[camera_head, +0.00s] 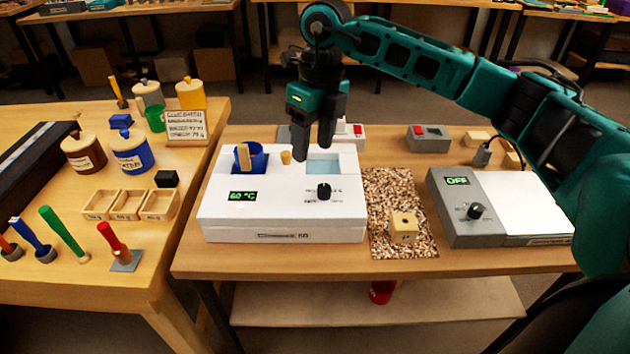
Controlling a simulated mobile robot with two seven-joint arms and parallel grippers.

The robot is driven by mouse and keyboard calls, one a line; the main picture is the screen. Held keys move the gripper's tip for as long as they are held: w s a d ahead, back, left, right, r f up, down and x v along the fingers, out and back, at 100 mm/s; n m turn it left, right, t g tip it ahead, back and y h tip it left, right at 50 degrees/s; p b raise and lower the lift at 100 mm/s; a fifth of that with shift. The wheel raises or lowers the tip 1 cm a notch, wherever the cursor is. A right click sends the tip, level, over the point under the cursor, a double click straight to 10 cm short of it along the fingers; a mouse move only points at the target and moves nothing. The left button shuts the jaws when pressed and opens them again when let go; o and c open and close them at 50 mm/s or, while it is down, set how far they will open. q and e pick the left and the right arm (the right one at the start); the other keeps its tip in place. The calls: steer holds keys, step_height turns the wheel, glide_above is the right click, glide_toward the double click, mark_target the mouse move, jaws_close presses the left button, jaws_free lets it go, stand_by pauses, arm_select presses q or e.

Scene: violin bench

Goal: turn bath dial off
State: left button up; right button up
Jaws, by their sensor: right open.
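The white bath unit (283,229) stands on the right-hand bench, with a green display (243,196) reading 60 °C. Its black dial (324,191) sits on the front right of the top, with small printed marks around it that are too small to read. A square blue-green water opening (323,164) lies behind the dial. My right gripper (314,152) is open and empty, pointing down above the bath near the water opening, behind and above the dial and apart from it. My left gripper is not in view.
A blue pot (250,160) sits in the bath's left side. Right of the bath are a cork-like mat (392,190) with a wooden block (404,227), and a grey unit (459,230) reading OFF with its own knob (475,211). A grey switch box (428,138) stands behind.

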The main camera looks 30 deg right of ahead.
mark_target(325, 188)
steer(key=shift+h, duration=0.6)
steer(key=d+f, duration=0.1)
steer(key=f, duration=0.2)
steer(key=d+f, duration=0.1)
steer(key=f, duration=0.3)
steer(key=d+f, duration=0.1)
steer(key=f, duration=0.2)
steer(key=shift+f, duration=0.15)
steer(key=shift+w+f, duration=0.1)
steer(key=shift+f, duration=0.55)
steer(key=shift+c, duration=0.2)
jaws_close()
